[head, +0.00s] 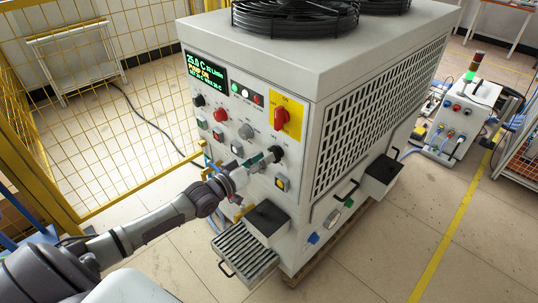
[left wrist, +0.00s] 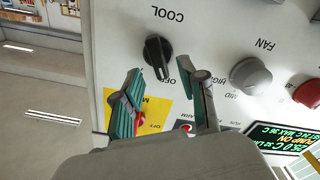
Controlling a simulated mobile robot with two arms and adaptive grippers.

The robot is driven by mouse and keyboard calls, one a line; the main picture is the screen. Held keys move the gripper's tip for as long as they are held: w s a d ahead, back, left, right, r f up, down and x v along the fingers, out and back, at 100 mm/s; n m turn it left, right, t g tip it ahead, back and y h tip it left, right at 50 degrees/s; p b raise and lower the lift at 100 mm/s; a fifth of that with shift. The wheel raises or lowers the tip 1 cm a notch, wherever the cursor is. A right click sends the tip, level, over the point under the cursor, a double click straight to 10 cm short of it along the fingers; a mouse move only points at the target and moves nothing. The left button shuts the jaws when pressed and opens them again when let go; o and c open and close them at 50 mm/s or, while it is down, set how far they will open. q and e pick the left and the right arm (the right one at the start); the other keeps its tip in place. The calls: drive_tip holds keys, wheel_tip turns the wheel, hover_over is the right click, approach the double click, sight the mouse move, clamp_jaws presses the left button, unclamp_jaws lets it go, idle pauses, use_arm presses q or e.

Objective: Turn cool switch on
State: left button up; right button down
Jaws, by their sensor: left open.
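The cool switch is a black rotary knob (left wrist: 156,56) on the white panel. The left wrist view shows it upside down, with the COOL label above it and OFF below it. Its grip bar runs nearly up and down, one end towards OFF. It also shows in the head view (head: 277,152) at the panel's right side. My left gripper (head: 264,160) is at the panel, just beside the knob. In the left wrist view its two fingers (left wrist: 165,93) are spread and empty, the knob lying just past the tips, between them. My right gripper is not in view.
A red main switch on a yellow plate (head: 286,116) sits above the knob. Fan knob (left wrist: 250,76), buttons and a lit display (head: 207,75) share the panel. Below, a black-topped box (head: 267,217) and a slatted tray (head: 244,252) jut out. A yellow mesh fence (head: 120,140) stands left.

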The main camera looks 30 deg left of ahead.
sight(275, 154)
use_arm(q)
drive_tip(key=shift+x, duration=1.45)
clamp_jaws()
